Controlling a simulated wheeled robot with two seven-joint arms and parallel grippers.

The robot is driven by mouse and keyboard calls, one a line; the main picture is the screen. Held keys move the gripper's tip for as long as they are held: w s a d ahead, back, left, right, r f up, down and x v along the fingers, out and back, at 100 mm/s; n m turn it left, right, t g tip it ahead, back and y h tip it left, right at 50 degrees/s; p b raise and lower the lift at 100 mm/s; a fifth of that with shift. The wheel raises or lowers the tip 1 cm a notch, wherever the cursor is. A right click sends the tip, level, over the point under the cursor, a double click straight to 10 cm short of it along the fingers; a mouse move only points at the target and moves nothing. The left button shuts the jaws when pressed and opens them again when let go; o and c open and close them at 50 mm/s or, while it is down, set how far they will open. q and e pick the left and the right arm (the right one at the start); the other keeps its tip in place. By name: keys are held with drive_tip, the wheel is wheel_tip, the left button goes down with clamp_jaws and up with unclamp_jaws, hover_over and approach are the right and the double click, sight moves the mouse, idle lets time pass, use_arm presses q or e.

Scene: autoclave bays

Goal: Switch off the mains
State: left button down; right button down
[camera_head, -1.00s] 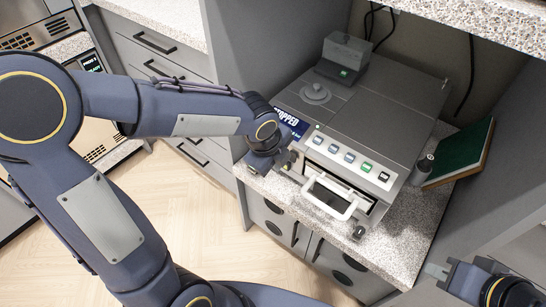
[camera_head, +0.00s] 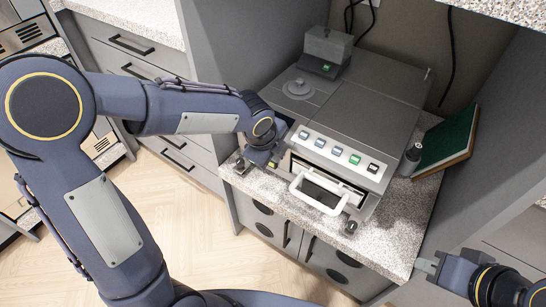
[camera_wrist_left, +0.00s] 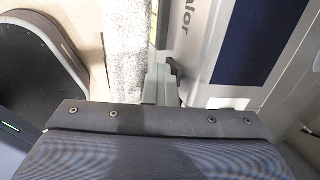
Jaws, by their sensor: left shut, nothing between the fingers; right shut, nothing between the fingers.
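The grey autoclave (camera_head: 375,115) stands on the speckled counter, with a white front handle (camera_head: 318,192) and a row of buttons (camera_head: 338,150). A small box (camera_head: 327,50) with a green-lit switch (camera_head: 327,68) sits at its back left. I cannot tell which control is the mains. My left gripper (camera_head: 241,164) is shut and empty at the autoclave's front left corner. In the left wrist view its fingers (camera_wrist_left: 161,86) are close to a dark protruding part (camera_wrist_left: 174,68), contact unclear, beside the dark blue display (camera_wrist_left: 250,42). My right gripper (camera_head: 427,265) is shut and empty at lower right.
A green book or panel (camera_head: 447,142) leans right of the autoclave, near a dark knobbed post (camera_head: 411,158). Grey bay walls (camera_head: 235,65) close in the sides. The counter's front strip (camera_head: 385,245) is clear. Drawers (camera_head: 135,60) stand at left.

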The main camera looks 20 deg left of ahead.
use_arm(q)
drive_tip(key=shift+w+p, duration=0.1)
drive_tip(key=shift+p, duration=0.4)
use_arm(e)
drive_tip(key=shift+f, duration=0.15)
use_arm(q)
drive_tip(key=shift+r, duration=0.15)
drive_tip(key=shift+r+p, duration=0.7)
drive_tip(key=shift+p, duration=0.05)
use_arm(e)
drive_tip(key=shift+r, duration=0.75)
